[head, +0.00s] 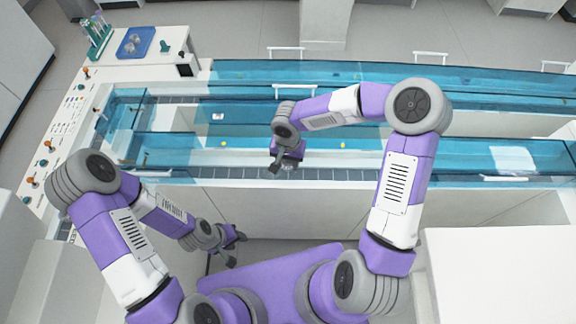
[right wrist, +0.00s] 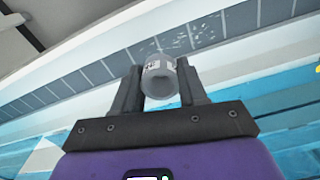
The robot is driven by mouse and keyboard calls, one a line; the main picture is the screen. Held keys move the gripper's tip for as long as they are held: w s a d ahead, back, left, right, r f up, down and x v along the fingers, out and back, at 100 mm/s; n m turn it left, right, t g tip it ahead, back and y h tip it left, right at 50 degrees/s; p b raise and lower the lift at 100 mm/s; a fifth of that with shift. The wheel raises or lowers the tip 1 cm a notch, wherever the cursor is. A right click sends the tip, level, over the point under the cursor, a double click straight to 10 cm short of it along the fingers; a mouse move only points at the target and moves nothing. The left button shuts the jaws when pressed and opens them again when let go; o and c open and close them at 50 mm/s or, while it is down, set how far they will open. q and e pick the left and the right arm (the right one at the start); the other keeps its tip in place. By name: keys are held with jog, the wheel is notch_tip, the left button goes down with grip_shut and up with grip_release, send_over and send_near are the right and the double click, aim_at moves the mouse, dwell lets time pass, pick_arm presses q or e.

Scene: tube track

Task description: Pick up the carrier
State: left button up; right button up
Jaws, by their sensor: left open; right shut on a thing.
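The carrier (right wrist: 160,79) is a small grey-white cylinder with a round opening and dark marks on its side. In the right wrist view it sits between the two dark fingers of my right gripper (right wrist: 160,85), which is shut on it. In the head view my right gripper (head: 284,165) is over the front edge of the track (head: 215,174); the carrier is too small there to make out clearly. My left gripper (head: 238,250) is open and empty, low in front of the track cabinet, well away from the carrier.
Blue transparent walls (head: 500,157) line the long track lanes. A blue tray (head: 135,42) and a rack of tubes (head: 97,38) stand on the white counter at the back left. A white block (head: 500,275) fills the lower right. Small yellow and white pieces lie in the lanes.

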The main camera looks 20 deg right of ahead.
notch_tip(320, 180, up, 4)
jog(key=shift+r+p, duration=0.1)
jog(key=shift+p, duration=0.35)
jog(key=shift+r+p, duration=1.45)
jog(key=shift+r, duration=0.9)
